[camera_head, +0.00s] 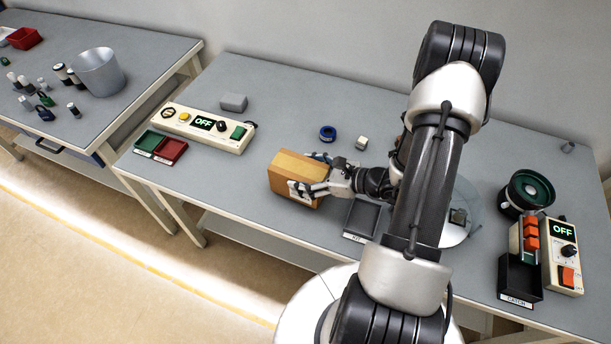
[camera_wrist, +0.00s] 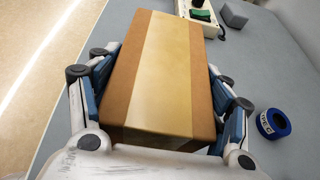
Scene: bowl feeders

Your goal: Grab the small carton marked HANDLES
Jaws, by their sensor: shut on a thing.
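A small brown carton (camera_head: 293,172) with a paler tape band along its top is on the grey table, left of my arm. My gripper (camera_head: 312,176) is shut on it, with one finger on each long side. In the wrist view the carton (camera_wrist: 160,75) fills the middle, between the blue-padded fingers (camera_wrist: 160,105). No HANDLES marking is readable on the faces I see. Whether the carton still touches the table is hard to tell.
A control panel reading OFF (camera_head: 205,127), green and red trays (camera_head: 171,151) and a grey block (camera_head: 233,102) lie to the left. A blue tape roll (camera_head: 327,133) and a pale cube (camera_head: 361,143) are behind my gripper. A black tray (camera_head: 361,219) is in front. A feeder (camera_head: 529,190) stands right.

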